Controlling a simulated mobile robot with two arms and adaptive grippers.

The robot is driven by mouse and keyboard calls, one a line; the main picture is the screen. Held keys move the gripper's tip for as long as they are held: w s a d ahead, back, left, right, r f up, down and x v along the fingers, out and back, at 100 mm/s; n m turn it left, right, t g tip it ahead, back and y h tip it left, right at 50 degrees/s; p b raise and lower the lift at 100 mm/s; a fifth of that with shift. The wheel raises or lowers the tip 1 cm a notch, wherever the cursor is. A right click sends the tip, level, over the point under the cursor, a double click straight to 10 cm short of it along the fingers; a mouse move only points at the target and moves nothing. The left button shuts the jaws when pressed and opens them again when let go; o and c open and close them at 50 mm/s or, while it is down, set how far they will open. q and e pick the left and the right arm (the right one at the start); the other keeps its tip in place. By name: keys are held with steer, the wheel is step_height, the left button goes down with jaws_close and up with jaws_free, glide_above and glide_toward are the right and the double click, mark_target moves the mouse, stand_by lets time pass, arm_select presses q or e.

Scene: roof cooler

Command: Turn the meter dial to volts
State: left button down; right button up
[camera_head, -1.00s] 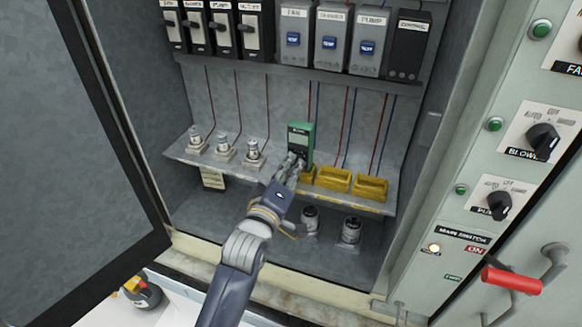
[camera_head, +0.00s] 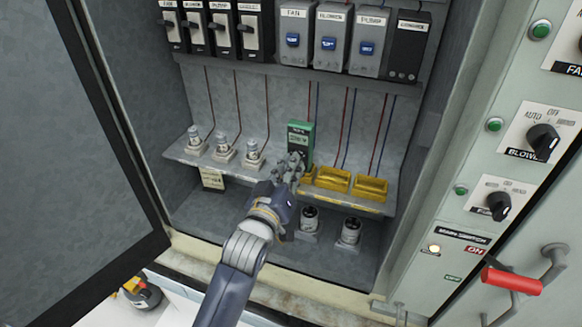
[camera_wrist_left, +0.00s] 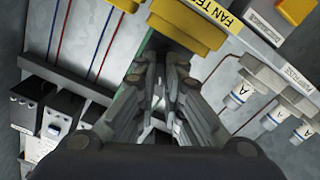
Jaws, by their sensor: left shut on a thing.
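My left gripper (camera_head: 293,165) reaches in from below and is shut at the lower front of the meter, where the dial is hidden by the fingers. The dial's setting cannot be seen. My right gripper is not in view.
Yellow holders (camera_head: 333,180) sit right of the meter, and several small capped fuses (camera_head: 222,145) sit left of it. Two canisters (camera_head: 350,231) stand below the shelf. Breakers hang above with wires running down. An open door (camera_head: 70,150) is at left, a switch panel (camera_head: 470,215) at right.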

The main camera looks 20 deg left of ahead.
arm_select(q)
steer(key=shift+m, duration=0.5)
steer(key=shift+f, duration=0.1)
steer(key=c, duration=1.5)
jaws_free()
steer(key=s, duration=1.2)
steer(key=shift+s+a, duration=0.1)
